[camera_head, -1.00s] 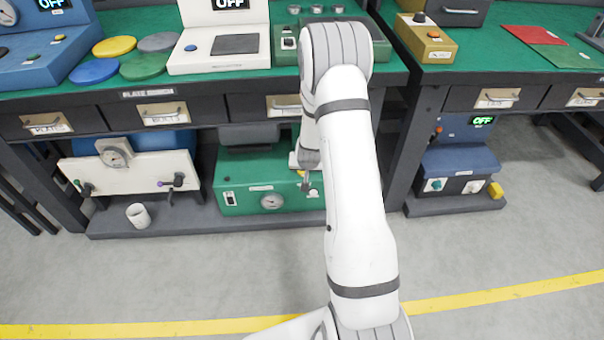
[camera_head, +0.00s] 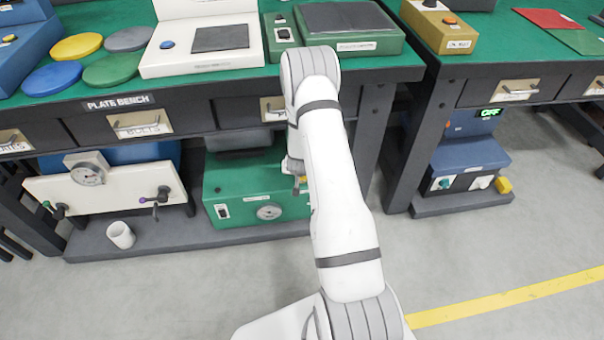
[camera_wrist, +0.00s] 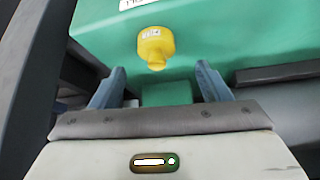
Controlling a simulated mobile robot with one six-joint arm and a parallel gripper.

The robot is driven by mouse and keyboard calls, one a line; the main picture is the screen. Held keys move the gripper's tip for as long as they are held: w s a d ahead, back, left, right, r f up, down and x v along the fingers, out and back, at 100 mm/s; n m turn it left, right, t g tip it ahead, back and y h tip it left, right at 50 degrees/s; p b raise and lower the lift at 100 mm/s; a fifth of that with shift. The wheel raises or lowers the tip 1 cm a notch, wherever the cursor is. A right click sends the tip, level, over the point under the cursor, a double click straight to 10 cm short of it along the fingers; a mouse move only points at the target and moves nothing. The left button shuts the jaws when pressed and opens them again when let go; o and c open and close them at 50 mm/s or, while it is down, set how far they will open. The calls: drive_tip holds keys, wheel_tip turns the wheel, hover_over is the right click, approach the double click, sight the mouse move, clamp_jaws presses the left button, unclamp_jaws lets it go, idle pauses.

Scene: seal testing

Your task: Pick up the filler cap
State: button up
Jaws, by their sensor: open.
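A yellow filler cap (camera_wrist: 155,46) with a small label sits on the green machine (camera_wrist: 110,42) in the wrist view. My gripper (camera_wrist: 160,72) is open, its two blue-grey fingers apart. The cap shows just past the fingertips, roughly midway between them; I see no finger touching it. In the head view, my gripper (camera_head: 299,186) is at the right part of the green machine (camera_head: 238,186), under the bench. A bit of yellow shows beside it there; my arm hides most of that area.
The bench top and drawers (camera_head: 140,124) overhang the machine. A bench leg (camera_head: 372,130) stands to its right. A cream panel with a gauge (camera_head: 100,195) and a white cup (camera_head: 121,235) are at left. The floor in front is clear.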

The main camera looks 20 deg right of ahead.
drive_tip(key=x, duration=0.2)
drive_tip(key=b+x, duration=0.2)
drive_tip(key=x, duration=0.1)
drive_tip(key=shift+w+d+f, duration=0.15)
drive_tip(key=shift+d, duration=0.2)
drive_tip(key=c, duration=1)
